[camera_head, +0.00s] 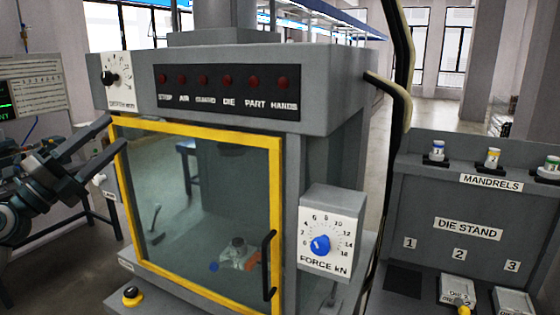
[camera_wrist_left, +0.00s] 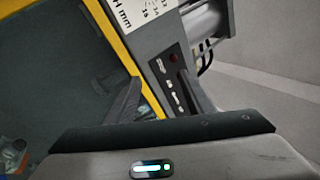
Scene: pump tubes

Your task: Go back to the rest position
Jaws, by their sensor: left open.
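My left gripper (camera_head: 115,135) is open and empty in the head view. Its two dark fingers point up and right, beside the left edge of the yellow-framed door (camera_head: 195,128) of the grey press (camera_head: 330,85). Whether a fingertip touches the frame I cannot tell. In the left wrist view the yellow frame (camera_wrist_left: 112,32) and the press's dark label panel (camera_wrist_left: 180,90) lie close beyond a dark finger, with nothing held. My right gripper is in neither view.
The press's blue force knob (camera_head: 320,244) and black door handle (camera_head: 268,265) are on the right. A yellow-and-black button (camera_head: 132,296) sits at the lower left. The die stand (camera_head: 468,229), with mandrels (camera_head: 493,158) on top, stands at the right. A monitor (camera_head: 30,92) is at far left.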

